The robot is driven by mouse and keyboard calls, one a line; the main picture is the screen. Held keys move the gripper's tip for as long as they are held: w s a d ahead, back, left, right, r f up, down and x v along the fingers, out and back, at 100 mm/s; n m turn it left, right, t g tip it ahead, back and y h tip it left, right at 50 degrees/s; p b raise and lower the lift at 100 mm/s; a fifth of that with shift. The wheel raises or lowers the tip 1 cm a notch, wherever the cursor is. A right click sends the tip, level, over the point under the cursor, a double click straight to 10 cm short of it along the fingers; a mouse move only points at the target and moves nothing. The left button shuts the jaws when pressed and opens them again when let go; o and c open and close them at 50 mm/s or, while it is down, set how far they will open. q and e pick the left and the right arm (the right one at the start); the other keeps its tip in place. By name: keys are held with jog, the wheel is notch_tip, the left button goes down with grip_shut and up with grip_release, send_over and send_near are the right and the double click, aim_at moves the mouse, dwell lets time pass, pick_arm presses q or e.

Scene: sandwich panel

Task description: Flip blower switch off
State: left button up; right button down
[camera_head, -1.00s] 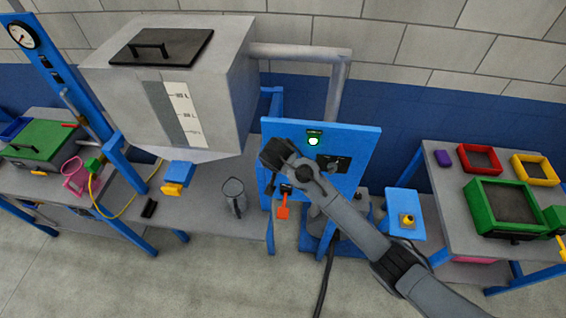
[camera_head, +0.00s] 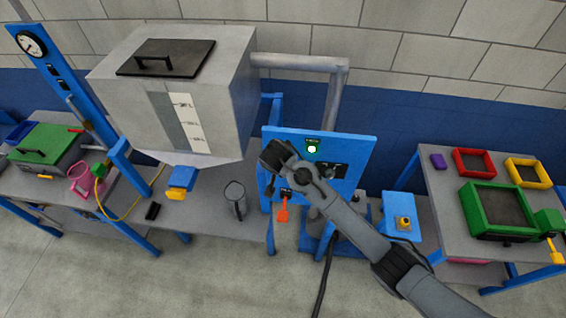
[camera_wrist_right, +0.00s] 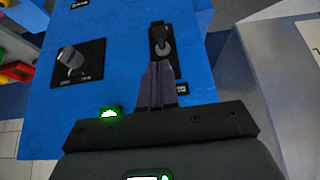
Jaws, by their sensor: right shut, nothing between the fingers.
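The blue switch panel (camera_head: 352,150) stands in the middle of the head view, with a lit green lamp (camera_head: 312,148) near its top. In the right wrist view, a toggle switch (camera_wrist_right: 162,42) with a grey lever sits on a black plate on the panel (camera_wrist_right: 120,30). My right gripper (camera_wrist_right: 158,68) is shut and empty, its dark fingertips right at the lever's end. I cannot tell whether they touch. In the head view, my right gripper's hand covers the panel's left part and hides the toggle. My left gripper is not in view.
A rotary knob (camera_wrist_right: 70,58) sits beside the toggle on the panel. An orange handle (camera_head: 283,212) hangs below the panel. A grey hopper (camera_head: 180,95) and a metal jug (camera_head: 236,197) are to the left. A table with coloured trays (camera_head: 497,208) stands right.

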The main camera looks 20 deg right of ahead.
pick_arm(q)
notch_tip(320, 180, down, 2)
jog(key=b, duration=0.3)
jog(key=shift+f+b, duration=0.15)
jog(key=shift+b, duration=0.15)
pick_arm(e)
jog(key=v, duration=1)
jog(key=shift+s+a, duration=0.2)
jog(key=shift+s, duration=0.1)
